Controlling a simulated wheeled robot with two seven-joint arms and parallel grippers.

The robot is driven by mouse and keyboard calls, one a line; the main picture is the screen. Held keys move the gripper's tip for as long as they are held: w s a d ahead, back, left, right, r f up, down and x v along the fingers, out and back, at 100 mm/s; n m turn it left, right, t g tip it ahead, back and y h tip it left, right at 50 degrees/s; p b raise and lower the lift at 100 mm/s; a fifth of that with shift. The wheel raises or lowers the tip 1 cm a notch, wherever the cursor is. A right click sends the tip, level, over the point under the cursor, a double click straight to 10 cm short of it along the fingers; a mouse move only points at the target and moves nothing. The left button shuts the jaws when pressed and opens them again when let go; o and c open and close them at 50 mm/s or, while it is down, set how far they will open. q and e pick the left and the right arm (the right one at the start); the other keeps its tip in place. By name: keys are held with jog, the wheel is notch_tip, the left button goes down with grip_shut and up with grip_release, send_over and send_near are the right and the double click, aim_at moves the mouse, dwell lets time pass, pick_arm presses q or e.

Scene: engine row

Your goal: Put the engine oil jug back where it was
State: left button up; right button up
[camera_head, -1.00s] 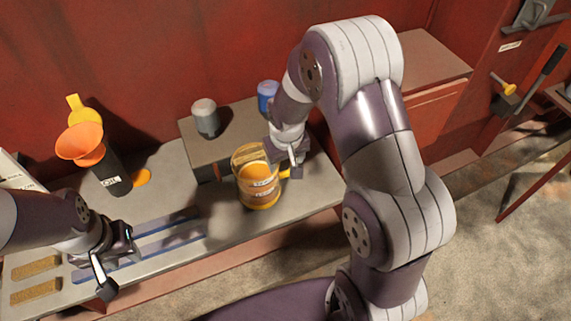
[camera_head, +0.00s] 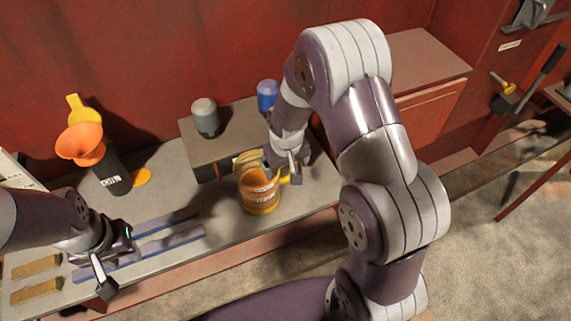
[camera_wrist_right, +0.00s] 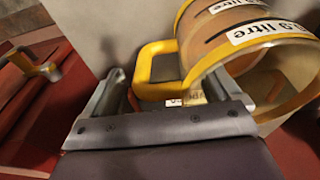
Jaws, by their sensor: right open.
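The engine oil jug (camera_head: 260,198) is amber and see-through, with a yellow rim, a yellow handle and white labels. It stands near the front edge of the grey bench, in front of a small raised box. My right gripper (camera_head: 287,172) is at the jug's right side, at its handle. In the right wrist view, the jug (camera_wrist_right: 215,35) fills the upper right and its handle reaches between the fingers of my open right gripper (camera_wrist_right: 160,88). The far finger is partly hidden by the jug. My left gripper (camera_head: 118,262) is open and empty over the left bench.
An orange funnel (camera_head: 82,142) sits on a dark container (camera_head: 113,177) at the back left, beside an orange patch (camera_head: 141,177). A grey can (camera_head: 205,117) and a blue can (camera_head: 267,95) stand on the raised box (camera_head: 225,143). Blue strips (camera_head: 160,243) lie left of the jug.

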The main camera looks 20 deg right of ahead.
notch_tip(320, 180, up, 11)
jog(key=s, duration=0.2)
jog(key=s+a+f, duration=0.1)
jog(key=s+f, duration=0.1)
jog(key=s, duration=0.9)
jog(key=shift+s+a+f+g+y, duration=0.15)
jog(key=shift+s+a+g+y, duration=0.15)
jog(key=shift+s+a, duration=0.1)
jog(key=shift+w, duration=0.1)
